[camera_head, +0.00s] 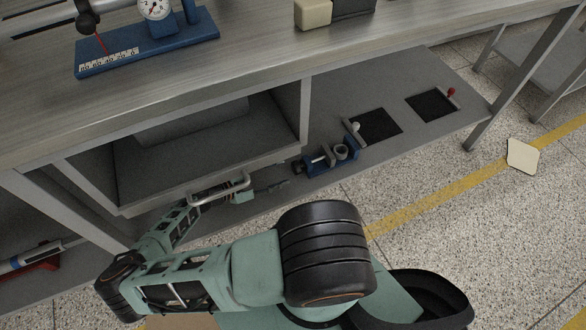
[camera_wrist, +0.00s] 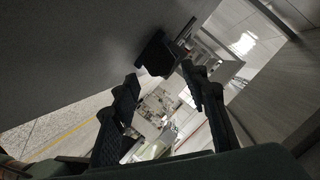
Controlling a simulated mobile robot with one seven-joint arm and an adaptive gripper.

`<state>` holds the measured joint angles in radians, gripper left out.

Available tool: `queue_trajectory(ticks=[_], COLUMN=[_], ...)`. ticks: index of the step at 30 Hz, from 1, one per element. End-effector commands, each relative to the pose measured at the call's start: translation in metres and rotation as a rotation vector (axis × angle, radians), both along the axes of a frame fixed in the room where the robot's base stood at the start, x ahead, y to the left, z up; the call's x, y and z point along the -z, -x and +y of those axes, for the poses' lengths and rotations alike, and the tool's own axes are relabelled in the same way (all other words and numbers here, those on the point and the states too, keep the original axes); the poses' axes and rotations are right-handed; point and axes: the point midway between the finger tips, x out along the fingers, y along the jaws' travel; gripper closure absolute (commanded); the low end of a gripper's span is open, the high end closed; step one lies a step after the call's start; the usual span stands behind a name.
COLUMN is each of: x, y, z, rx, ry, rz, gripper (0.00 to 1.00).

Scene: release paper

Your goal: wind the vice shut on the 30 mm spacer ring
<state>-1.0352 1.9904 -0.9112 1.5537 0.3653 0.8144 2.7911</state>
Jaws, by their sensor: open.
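The small blue vice (camera_head: 318,162) stands on the lower shelf, right of the drawer unit, in the head view. A grey ring (camera_head: 341,151), seemingly the spacer ring, sits upright in or against the vice's right part; whether both jaws touch it is too small to tell. My gripper (camera_head: 279,186) is just left of and in front of the vice, apart from it. In the wrist view my gripper (camera_wrist: 160,74) is open, its two dark fingers spread with nothing held. A dark block (camera_wrist: 156,55) shows just beyond the fingertips; I cannot tell which part it is.
Two black square pads (camera_head: 376,125) with small knobbed fixtures lie right of the vice on the shelf. The drawer unit (camera_head: 215,150) is close left of my gripper. The bench top (camera_head: 260,65) overhangs above. Open speckled floor (camera_head: 440,225) lies in front.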

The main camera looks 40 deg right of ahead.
Motion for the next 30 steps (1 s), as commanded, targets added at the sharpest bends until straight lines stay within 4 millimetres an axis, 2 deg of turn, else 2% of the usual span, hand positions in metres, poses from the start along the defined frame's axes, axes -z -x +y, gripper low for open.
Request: queue_trajectory(ticks=[3, 9, 14, 21, 23, 30], x=[0.008, 0.016, 0.018, 0.018, 0.018, 0.018], y=[0.004, 0.006, 0.006, 0.006, 0.006, 0.006], z=[-0.023, -0.048, -0.056, -0.057, -0.056, -0.056], rx=[0.003, 0.002, 0.001, 0.0, 0.0, 0.0], ry=[0.002, 0.0, 0.001, 0.0, 0.0, 0.0], rz=[0.0, -0.001, -0.001, -0.001, -0.001, -0.001], gripper=[0.59, 0.59, 0.59, 0.59, 0.64, 0.9])
